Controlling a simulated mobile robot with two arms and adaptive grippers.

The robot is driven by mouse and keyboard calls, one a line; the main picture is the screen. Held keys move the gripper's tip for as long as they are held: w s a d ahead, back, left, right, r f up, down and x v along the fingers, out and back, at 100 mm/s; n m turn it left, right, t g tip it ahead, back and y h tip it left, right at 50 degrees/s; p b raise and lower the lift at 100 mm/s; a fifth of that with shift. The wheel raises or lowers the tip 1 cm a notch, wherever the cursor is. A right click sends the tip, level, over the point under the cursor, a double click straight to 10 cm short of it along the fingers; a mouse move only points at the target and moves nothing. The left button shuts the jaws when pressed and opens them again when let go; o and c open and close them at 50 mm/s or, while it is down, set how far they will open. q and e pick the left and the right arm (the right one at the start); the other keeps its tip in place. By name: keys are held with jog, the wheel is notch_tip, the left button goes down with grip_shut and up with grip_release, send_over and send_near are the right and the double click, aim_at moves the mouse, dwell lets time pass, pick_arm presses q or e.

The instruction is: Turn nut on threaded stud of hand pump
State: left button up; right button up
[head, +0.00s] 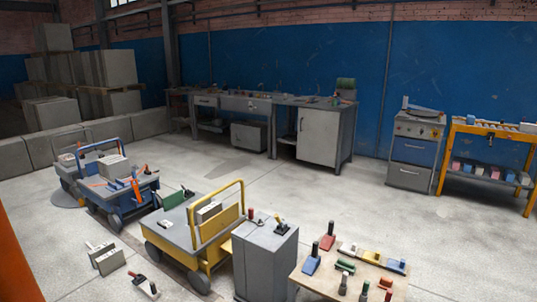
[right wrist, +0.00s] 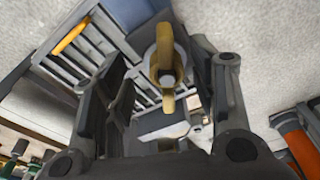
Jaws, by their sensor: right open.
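In the right wrist view, my right gripper (right wrist: 163,88) is open, with one dark finger at the left and one at the right. A brass-coloured part (right wrist: 166,58), a rounded ring on an upright piece, shows between the fingers. It looks apart from both fingers. I cannot tell which portion is nut and which is threaded stud. The hand pump cannot be made out for certain in either view. Neither gripper shows in the head view.
A grey cabinet (head: 262,262) with small items on top stands beside a yellow-railed cart (head: 180,236). A table (head: 338,280) with coloured tools is at the front right. Blocks (head: 108,262) lie on the floor at the front left. Open floor lies beyond, before the workbenches (head: 320,140).

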notch_tip(320, 180, up, 12)
jog(key=s+d, duration=0.1)
jog(key=shift+s+f, duration=0.15)
jog(key=shift+s, duration=0.15)
jog(key=shift+d, duration=0.1)
dwell(0.3)
